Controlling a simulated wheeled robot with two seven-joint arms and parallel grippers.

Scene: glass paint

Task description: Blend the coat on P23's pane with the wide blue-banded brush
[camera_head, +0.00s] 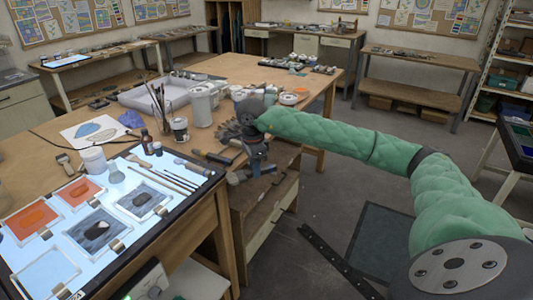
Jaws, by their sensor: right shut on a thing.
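My right gripper (258,164) is at the right edge of the workbench, beyond the lit panel. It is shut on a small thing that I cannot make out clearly. The lit panel (118,254) bears several panes: two orange ones, a grey pane with a dark blot (97,232), a smaller grey pane (142,200) and a pale pane (45,275). No label is readable, so I cannot tell which is P23's. A wide brush (66,164) lies left of a white jar; no blue band can be made out. My left gripper is out of view.
Several thin brushes (170,182) lie on the panel's far side. A white jar (93,159), a dark bottle (146,142), a pot of upright brushes (162,115) and white tubs (202,107) stand close by. Dark-handled tools (212,157) lie near my right gripper.

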